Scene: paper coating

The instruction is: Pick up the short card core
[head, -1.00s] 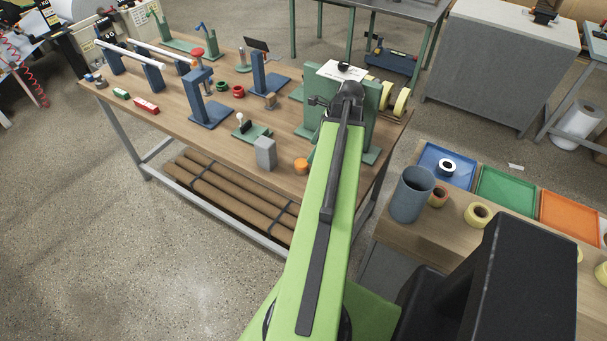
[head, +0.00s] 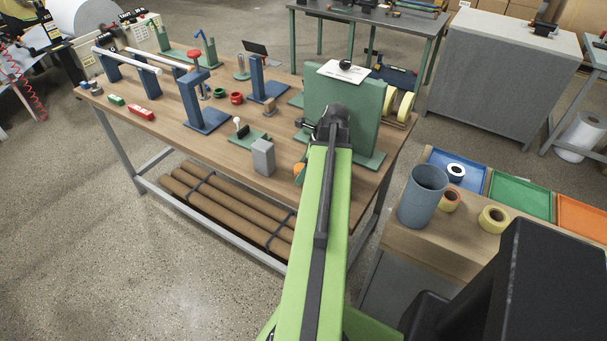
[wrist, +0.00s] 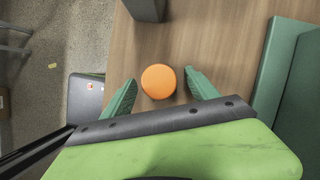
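My gripper (wrist: 160,76) is open, with its two green fingers apart on either side of a short, round, solid orange piece (wrist: 158,81). The fingers do not visibly grip it. In the head view the orange piece (head: 299,168) stands near the bench's front edge, partly hidden by my gripper and arm. I see nothing plainly marked as the short card core. A small brown piece (head: 268,107) stands farther back, by a blue stand. Long brown tubes (head: 228,208) lie strapped on the shelf below.
A grey block (head: 263,157) stands just left of the orange piece. A tall green stand (head: 345,112) is close behind and right. The wooden bench (head: 190,140) has blue stands farther left. A side table at right holds a grey cup (head: 422,196) and tape rolls.

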